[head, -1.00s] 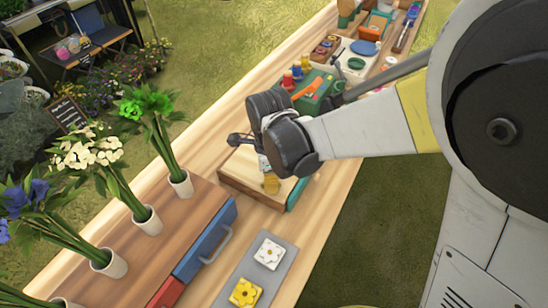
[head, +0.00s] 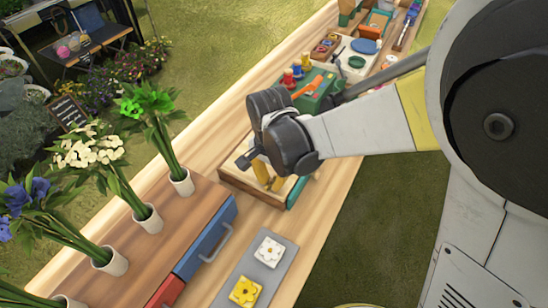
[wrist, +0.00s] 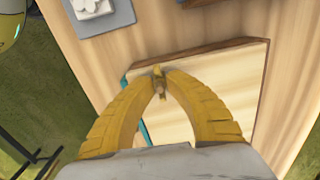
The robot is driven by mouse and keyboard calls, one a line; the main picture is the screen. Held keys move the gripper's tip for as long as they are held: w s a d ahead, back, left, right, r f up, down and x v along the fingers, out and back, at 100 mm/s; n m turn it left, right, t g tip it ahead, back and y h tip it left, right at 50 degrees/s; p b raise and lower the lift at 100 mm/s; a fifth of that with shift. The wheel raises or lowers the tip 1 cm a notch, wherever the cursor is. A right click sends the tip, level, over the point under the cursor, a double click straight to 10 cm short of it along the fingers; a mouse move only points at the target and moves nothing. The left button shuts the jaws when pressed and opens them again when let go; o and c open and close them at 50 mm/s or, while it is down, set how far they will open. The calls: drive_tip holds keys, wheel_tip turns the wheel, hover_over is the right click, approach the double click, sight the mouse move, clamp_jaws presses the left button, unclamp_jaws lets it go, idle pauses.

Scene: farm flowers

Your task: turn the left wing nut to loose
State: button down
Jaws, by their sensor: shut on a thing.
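A small brass-coloured wing nut (wrist: 158,88) sits on a pale wooden board (wrist: 205,95) in the wrist view. My gripper (wrist: 158,74) has its two yellow fingers closed around it, with the tips meeting at the nut. In the head view my gripper (head: 268,183) points down over the board (head: 236,174). The fingers and wrist cover much of the board there, so the nut does not show clearly. I cannot tell how far the nut is turned, and no second wing nut can be made out.
A grey plate with white and yellow flower tiles (head: 268,252) lies in front. A box with a blue drawer (head: 206,237) and vases (head: 180,183) stand at left. A green box (head: 318,88) stands just behind the board.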

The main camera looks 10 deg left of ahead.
drive_tip(key=n, duration=0.4)
drive_tip(key=shift+n, duration=0.3)
drive_tip(key=n, duration=0.4)
drive_tip(key=shift+n, duration=0.3)
drive_tip(key=n, duration=0.4)
drive_tip(key=shift+n, duration=0.3)
drive_tip(key=n, duration=1.3)
drive_tip(key=shift+n, duration=0.3)
drive_tip(key=n, duration=0.4)
drive_tip(key=shift+n, duration=2.5)
